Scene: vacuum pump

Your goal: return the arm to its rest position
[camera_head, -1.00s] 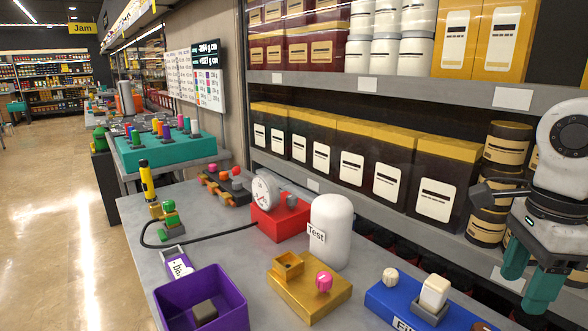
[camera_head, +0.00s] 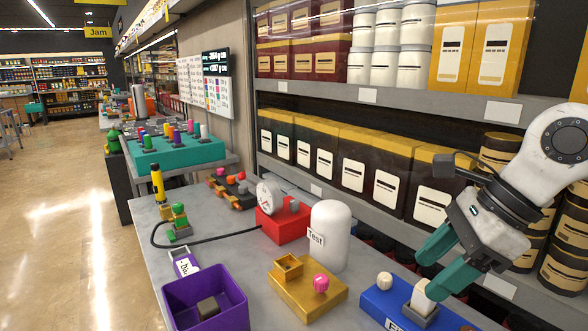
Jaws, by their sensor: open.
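My gripper (camera_head: 440,260) has teal fingers and hangs at the right of the head view, angled down to the left. Its fingers are apart, with nothing seen held between them. The fingertips show near the white block on the blue base (camera_head: 377,305); I cannot tell whether they touch it. The lower finger's tip overlaps the white block (camera_head: 421,298) in the picture. My white arm comes in from the right edge in front of the shelf.
A white "Test" dome (camera_head: 329,236), a gold base (camera_head: 307,292) with a pink knob, a red gauge unit (camera_head: 284,221) and a purple bin (camera_head: 238,300) stand on the grey table (camera_head: 150,230). Shelves (camera_head: 350,100) of boxes and jars rise behind. The aisle floor at left is clear.

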